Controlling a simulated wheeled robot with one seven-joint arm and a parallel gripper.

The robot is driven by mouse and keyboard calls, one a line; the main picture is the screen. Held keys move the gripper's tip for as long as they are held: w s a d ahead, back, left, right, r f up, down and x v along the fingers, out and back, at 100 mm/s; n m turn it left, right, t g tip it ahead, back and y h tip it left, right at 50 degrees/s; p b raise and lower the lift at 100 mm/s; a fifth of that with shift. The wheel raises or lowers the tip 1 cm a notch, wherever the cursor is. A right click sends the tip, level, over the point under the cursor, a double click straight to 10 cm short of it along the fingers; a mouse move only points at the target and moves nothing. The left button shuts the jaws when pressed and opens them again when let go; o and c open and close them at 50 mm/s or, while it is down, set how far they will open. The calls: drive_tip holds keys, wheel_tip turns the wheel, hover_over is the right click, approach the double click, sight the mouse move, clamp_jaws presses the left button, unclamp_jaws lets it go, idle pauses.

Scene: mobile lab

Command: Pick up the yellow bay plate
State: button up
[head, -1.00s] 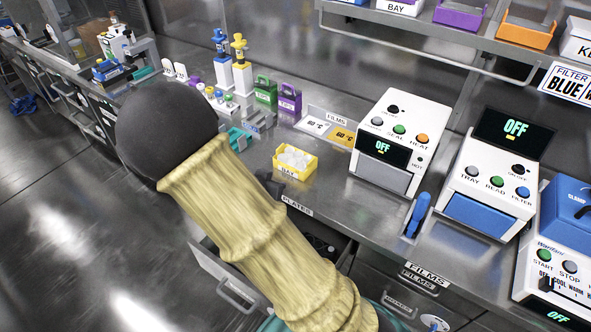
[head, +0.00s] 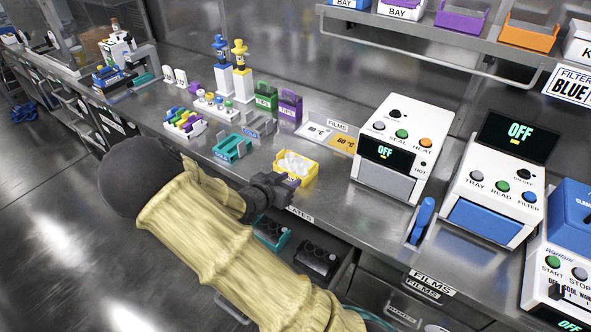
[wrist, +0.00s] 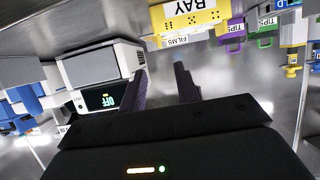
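The yellow bay (head: 283,173) sits on the steel counter with a white plate (head: 296,163) lying in it. In the wrist view the yellow bay (wrist: 205,14) shows upside down at the top, with its BAY label facing me. My gripper (head: 285,185) is just in front of the bay at the counter's front edge, partly covering its front in the head view. In the wrist view the fingers of my gripper (wrist: 163,80) are apart with nothing between them. The bay is beyond the fingertips.
A white sealer (head: 402,145) stands right of the bay. A teal rack (head: 232,149) is to its left, with green (head: 266,97) and purple (head: 290,106) tips boxes behind. An open drawer below holds teal and black items (head: 315,258). A blue-handled tool (head: 422,220) stands farther right.

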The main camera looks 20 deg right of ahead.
approach(311, 168)
drive_tip(key=x, duration=0.4)
drive_tip(key=shift+w+a+f, duration=0.1)
drive_tip(key=shift+a+f, duration=0.05)
drive_tip(key=shift+f, duration=0.1)
drive_tip(key=x, duration=0.5)
drive_tip(key=shift+w+r, duration=0.1)
idle(0.3)
drive_tip(key=c, duration=0.3)
drive_tip(key=shift+d+r, duration=0.1)
drive_tip(key=shift+d, duration=0.15)
clamp_jaws()
